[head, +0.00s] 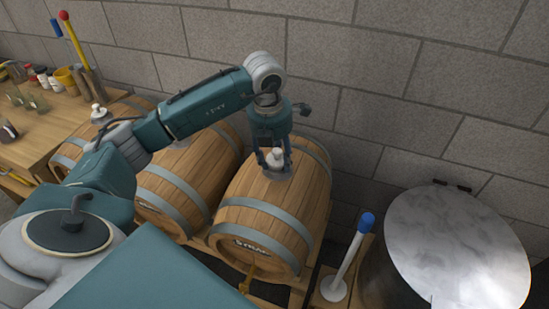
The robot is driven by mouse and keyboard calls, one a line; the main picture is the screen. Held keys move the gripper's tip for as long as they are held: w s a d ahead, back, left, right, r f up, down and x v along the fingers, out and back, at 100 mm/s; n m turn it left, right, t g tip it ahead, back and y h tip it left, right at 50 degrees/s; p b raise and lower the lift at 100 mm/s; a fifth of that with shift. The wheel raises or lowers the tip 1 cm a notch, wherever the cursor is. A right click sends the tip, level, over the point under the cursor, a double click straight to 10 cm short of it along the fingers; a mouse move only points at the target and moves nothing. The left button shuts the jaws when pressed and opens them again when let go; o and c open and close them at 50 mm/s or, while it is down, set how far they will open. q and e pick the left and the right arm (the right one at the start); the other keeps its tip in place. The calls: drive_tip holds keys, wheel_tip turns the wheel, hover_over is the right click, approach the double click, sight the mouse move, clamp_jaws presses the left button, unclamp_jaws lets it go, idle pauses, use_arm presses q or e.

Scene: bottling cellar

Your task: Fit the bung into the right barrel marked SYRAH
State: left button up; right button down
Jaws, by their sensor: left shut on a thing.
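The right barrel (300,207) lies on its side on a wooden rack, with a dark label on its front end that appears to read SYRAH (251,246). My left gripper (275,167) comes down from above over the top of this barrel. Its fingers are shut on the pale bung (276,157). The hole itself is hidden. My right gripper is not in view.
A middle barrel (169,187) and a left barrel partly behind my arm lie alongside. A pale stopper (99,113) tops the left one. A blue-topped white rod (349,255) and a metal-lidded vat (458,245) stand right. A workbench (38,125) with jars is far left.

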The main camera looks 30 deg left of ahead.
use_arm(q)
drive_tip(key=o, duration=1)
drive_tip(key=shift+s+d+f, duration=0.15)
drive_tip(key=shift+d+f, duration=0.05)
drive_tip(key=shift+f, duration=0.2)
drive_tip(key=shift+s+d+f, duration=0.15)
drive_tip(key=shift+d+f, duration=0.05)
drive_tip(key=shift+f, duration=0.2)
drive_tip(key=o, duration=0.4)
drive_tip(key=shift+w+f, duration=0.1)
drive_tip(key=shift+w, duration=0.05)
drive_tip(key=shift+c, duration=0.2)
drive_tip(key=shift+w+a+f, duration=0.1)
drive_tip(key=shift+w+f, duration=0.05)
drive_tip(key=shift+w, duration=0.25)
drive_tip(key=shift+s+r, duration=0.15)
drive_tip(key=shift+r, duration=0.15)
drive_tip(key=o, duration=0.7)
drive_tip(key=shift+a, duration=0.1)
drive_tip(key=shift+r, duration=0.15)
